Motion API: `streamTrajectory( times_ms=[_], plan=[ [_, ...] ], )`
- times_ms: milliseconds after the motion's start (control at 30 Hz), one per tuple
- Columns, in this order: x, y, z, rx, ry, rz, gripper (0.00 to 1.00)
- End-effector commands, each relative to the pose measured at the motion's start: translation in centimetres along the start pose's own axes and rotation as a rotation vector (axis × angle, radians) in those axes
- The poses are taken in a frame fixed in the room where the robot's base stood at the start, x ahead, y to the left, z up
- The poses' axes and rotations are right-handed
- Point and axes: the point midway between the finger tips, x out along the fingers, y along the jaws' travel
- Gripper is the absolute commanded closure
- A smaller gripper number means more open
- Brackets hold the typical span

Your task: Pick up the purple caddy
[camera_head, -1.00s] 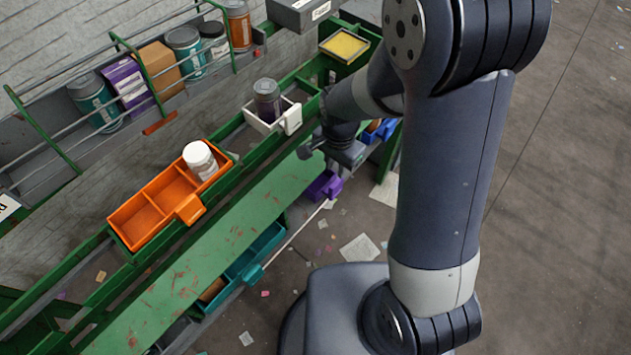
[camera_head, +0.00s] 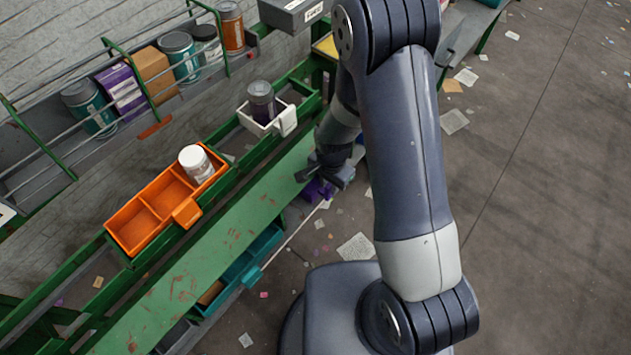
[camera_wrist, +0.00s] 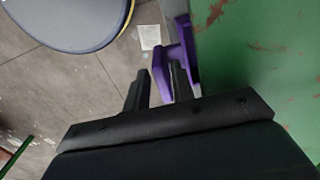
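The purple caddy (camera_head: 316,191) is low beside the belt's edge, on the lower shelf side, mostly hidden by my gripper and the green belt. In the wrist view part of the purple caddy (camera_wrist: 187,42) shows against the green edge, its handle reaching out toward my fingers. My gripper (camera_wrist: 159,71) is open, its two dark fingers apart. The purple handle shows between the fingertips in that view; I cannot tell whether either finger touches it. In the head view my gripper (camera_head: 318,178) is just above the caddy.
The green belt deck (camera_head: 215,235) runs close beside my gripper. An orange caddy (camera_head: 122,252) with a white jar and a white caddy (camera_head: 287,119) with a dark jar stand on the upper rail. A teal bin (camera_head: 262,250) sits lower. Floor at right is open.

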Motion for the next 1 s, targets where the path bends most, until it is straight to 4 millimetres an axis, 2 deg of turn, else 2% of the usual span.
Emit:
streamTrajectory(
  times_ms=[300,600,1000],
  plan=[
    [0.36,-0.01,0.01,0.000,0.000,0.000,0.77],
    [0.33,-0.01,0.01,0.000,0.000,0.000,1.00],
    [0.31,-0.02,0.00,0.000,0.000,-0.001,1.00]
  ],
)
